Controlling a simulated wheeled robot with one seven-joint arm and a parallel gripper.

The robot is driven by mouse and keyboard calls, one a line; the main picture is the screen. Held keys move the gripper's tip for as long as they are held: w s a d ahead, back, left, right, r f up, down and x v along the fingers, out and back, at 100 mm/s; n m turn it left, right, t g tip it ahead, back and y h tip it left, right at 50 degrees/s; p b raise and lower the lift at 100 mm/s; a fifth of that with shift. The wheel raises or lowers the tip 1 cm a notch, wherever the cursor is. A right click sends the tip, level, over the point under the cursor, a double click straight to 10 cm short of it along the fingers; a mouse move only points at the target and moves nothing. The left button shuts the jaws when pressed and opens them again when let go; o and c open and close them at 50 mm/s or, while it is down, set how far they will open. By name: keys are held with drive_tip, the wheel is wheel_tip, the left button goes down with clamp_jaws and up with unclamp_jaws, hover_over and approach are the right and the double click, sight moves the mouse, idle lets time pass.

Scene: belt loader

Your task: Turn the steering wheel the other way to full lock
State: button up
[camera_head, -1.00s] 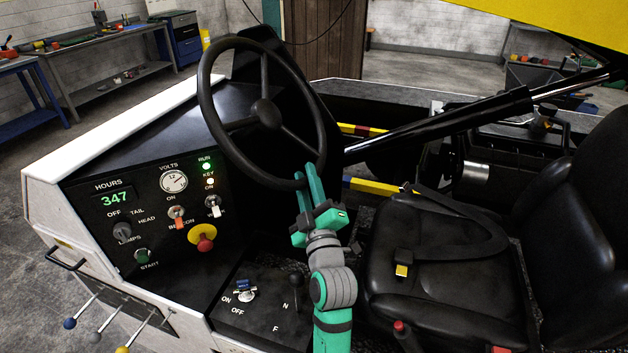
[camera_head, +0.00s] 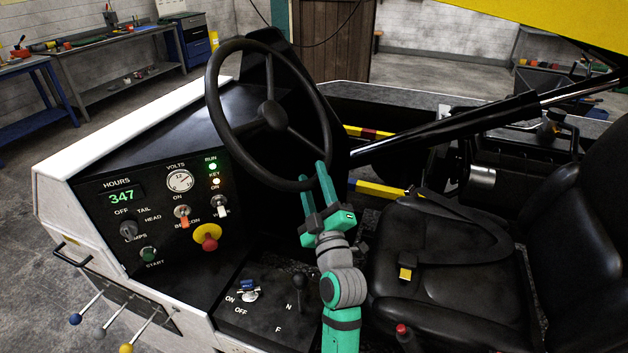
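The black steering wheel (camera_head: 213,117) stands tilted above the dashboard, left of centre. Its hub (camera_head: 271,114) carries three spokes: one points up, one left and one to the lower right. My gripper (camera_head: 314,178) is at the lower right of the rim, coming from below. Its two green fingers are spread with a gap between them. The right finger overlaps the rim, and the left fingertip is at the rim's lower edge. Whether either finger touches the rim cannot be told.
The dashboard panel (camera_head: 155,240) has switches, a gauge and a red-and-yellow stop button (camera_head: 207,237). A black seat (camera_head: 440,270) is right of my arm. A lever (camera_head: 298,282) stands on the low console. A black strut (camera_head: 450,125) runs behind the wheel.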

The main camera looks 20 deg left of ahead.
drive_tip(key=v, duration=1)
drive_tip(key=shift+s+d+f, duration=0.2)
drive_tip(key=shift+s, duration=0.05)
drive_tip(key=shift+a, duration=0.1)
